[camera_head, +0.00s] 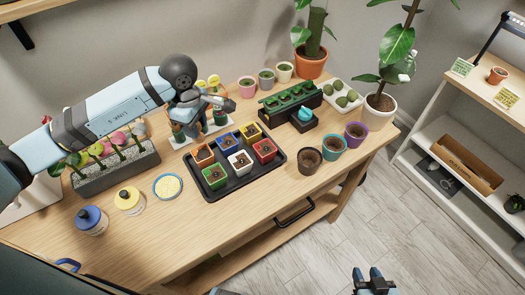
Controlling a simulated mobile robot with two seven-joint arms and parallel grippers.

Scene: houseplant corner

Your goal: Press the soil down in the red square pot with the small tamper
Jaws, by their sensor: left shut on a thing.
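My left gripper (212,106) is over the white tool stand (182,141), behind and left of the tray. It is shut on a small tool, mostly hidden by the fingers and wrist. I cannot tell for sure that this is the small tamper. My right gripper (375,274) is low at the bottom edge, open and empty, in front of the table and far from the pots.
The black tray (219,200) also holds green, white, orange, blue and yellow pots. Round brown (309,161), teal (333,148) and purple (355,135) pots stand right of it. A grey planter (117,172) and jars stand left. The table front is clear.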

